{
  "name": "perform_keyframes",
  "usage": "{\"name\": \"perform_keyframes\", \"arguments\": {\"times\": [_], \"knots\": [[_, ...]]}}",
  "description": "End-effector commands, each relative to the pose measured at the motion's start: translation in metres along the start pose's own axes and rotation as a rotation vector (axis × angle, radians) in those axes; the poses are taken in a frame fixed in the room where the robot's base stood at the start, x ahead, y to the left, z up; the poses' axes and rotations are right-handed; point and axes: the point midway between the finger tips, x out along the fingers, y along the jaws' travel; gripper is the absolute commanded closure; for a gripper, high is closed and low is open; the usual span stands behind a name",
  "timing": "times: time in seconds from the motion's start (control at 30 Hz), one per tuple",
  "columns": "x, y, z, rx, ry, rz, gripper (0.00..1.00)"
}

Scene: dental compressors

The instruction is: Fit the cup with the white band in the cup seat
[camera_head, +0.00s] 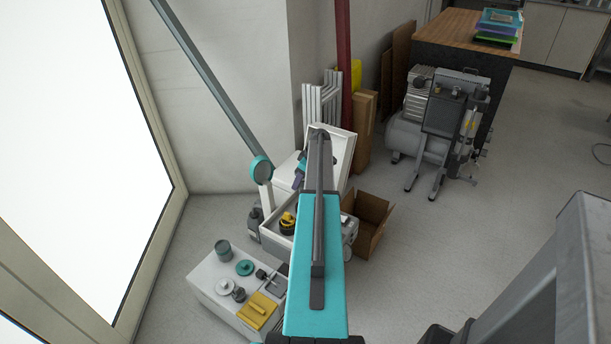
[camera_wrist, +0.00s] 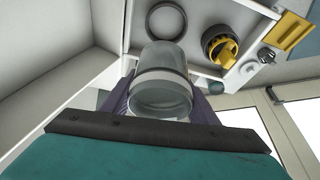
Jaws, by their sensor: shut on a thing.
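The cup with the white band (camera_wrist: 160,95) is clear, and a pale band runs around it. My gripper (camera_wrist: 161,104) is shut on it, with a purple finger on either side. In the head view my gripper (camera_head: 299,172) is mostly hidden by my arm, over the white open unit, and the cup cannot be made out. In the wrist view a dark ring (camera_wrist: 148,22) lies just beyond the cup on a pale surface. It may be the cup seat. The cup appears apart from it, but the gap is hard to judge.
A yellow-and-black round part (camera_wrist: 230,58) sits in the white tray beside the ring. In the head view a white bench (camera_head: 212,281) with loose parts stands front left. A cardboard box (camera_head: 371,212) and a grey compressor (camera_head: 405,134) stand right.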

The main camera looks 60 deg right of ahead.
Motion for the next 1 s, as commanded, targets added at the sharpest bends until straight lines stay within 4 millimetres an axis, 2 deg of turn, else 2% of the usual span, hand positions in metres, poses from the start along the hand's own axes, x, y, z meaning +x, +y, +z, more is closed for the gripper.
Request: {"name": "perform_keyframes", "arguments": {"times": [0.5, 1.0], "knots": [[0.030, -0.002, 0.009, -0.003, -0.001, -0.003, 0.69], [0.036, -0.003, 0.011, -0.004, -0.001, -0.002, 0.69]]}}
